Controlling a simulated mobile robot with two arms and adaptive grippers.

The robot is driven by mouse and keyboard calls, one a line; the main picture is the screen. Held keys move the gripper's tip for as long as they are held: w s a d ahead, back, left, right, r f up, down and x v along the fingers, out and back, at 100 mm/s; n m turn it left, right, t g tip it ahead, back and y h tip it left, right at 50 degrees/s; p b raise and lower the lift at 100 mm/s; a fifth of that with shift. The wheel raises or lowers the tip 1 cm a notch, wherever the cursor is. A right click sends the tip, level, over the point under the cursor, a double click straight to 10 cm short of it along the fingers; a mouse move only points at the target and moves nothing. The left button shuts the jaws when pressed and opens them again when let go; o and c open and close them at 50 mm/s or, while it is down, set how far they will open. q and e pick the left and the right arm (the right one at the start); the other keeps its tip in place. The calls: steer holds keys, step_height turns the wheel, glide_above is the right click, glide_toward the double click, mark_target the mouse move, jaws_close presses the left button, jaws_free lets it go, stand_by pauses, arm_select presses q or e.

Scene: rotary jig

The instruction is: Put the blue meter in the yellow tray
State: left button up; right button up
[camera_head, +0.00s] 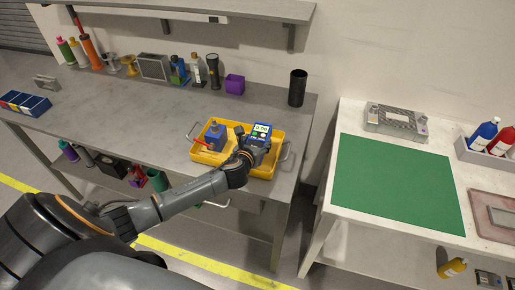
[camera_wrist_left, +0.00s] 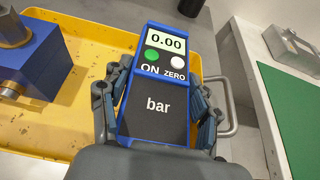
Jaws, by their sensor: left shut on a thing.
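The blue meter (camera_head: 261,131) is a blue-edged box with a dark face, a display reading 0.00, a green and a white button and the word "bar". My left gripper (camera_head: 248,154) is shut on the meter over the right part of the yellow tray (camera_head: 262,171). In the left wrist view the meter (camera_wrist_left: 160,85) sits between the two fingers of the left gripper (camera_wrist_left: 158,110), with the tray (camera_wrist_left: 85,60) behind it. Whether the meter touches the tray floor I cannot tell. My right gripper is not in view.
A blue vise-like block (camera_head: 215,135) with a red handle is in the tray's left part. A black cylinder (camera_head: 298,87) and a purple box (camera_head: 235,84) stand behind the tray. A white table with a green mat (camera_head: 395,185) is at the right, across a gap.

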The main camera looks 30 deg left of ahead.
arm_select(q)
steer(key=shift+w+f, duration=0.25)
step_height(320, 180, down, 3)
steer(key=shift+w+d+f, duration=0.1)
steer(key=shift+f, duration=0.1)
steer(key=o, duration=0.9)
steer(key=shift+f, duration=0.1)
steer(key=o, duration=0.4)
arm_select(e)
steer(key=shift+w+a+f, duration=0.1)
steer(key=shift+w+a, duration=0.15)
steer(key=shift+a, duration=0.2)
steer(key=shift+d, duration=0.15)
